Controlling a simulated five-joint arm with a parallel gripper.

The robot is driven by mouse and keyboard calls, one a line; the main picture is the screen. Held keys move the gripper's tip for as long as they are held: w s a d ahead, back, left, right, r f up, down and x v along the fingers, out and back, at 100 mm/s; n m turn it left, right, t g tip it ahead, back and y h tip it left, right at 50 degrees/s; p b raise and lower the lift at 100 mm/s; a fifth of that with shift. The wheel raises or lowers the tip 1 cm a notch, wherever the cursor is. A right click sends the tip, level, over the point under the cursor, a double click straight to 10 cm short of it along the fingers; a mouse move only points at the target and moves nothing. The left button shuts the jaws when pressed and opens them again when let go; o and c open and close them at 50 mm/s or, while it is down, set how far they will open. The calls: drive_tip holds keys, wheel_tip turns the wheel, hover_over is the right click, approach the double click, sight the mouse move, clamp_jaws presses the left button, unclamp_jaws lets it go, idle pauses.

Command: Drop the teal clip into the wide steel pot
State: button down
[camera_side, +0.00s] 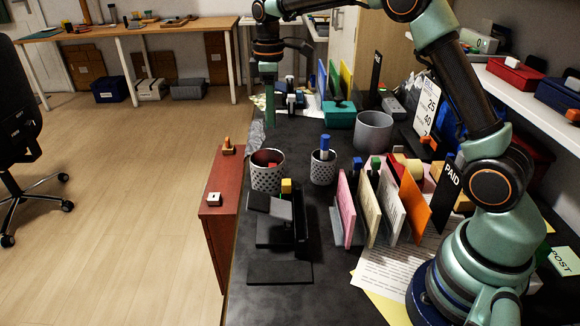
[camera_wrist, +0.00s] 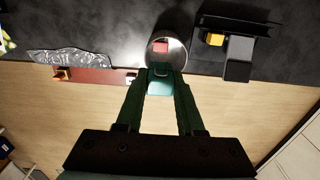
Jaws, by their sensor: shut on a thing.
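The wide steel pot (camera_side: 267,178) is a perforated metal cup on the dark desk, with a red block (camera_side: 266,159) inside. In the wrist view the pot (camera_wrist: 181,57) lies just beyond my fingertips, with the block (camera_wrist: 160,46) in it. My gripper (camera_wrist: 161,82) is shut on the teal clip (camera_wrist: 160,88), which overlaps the pot's near rim in the picture. In the side view my gripper (camera_side: 269,118) points down, above and apparently behind the pot; I cannot make out the clip there.
A narrower perforated pot (camera_side: 323,170) with a blue-topped item stands to the right, and a grey cup (camera_side: 373,132) behind it. A black device (camera_side: 278,232) with a yellow block is in front. Crumpled clear plastic (camera_wrist: 75,58) lies at the desk edge, above a red cabinet (camera_side: 227,185).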

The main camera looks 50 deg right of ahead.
drive_tip(key=shift+f, duration=2.8)
drive_tip(key=shift+c, duration=2.2)
unclamp_jaws()
drive_tip(key=shift+r, duration=0.1)
wheel_tip(320, 180, up, 11)
drive_tip(key=shift+f, duration=0.15)
drive_tip(key=shift+r, duration=0.65)
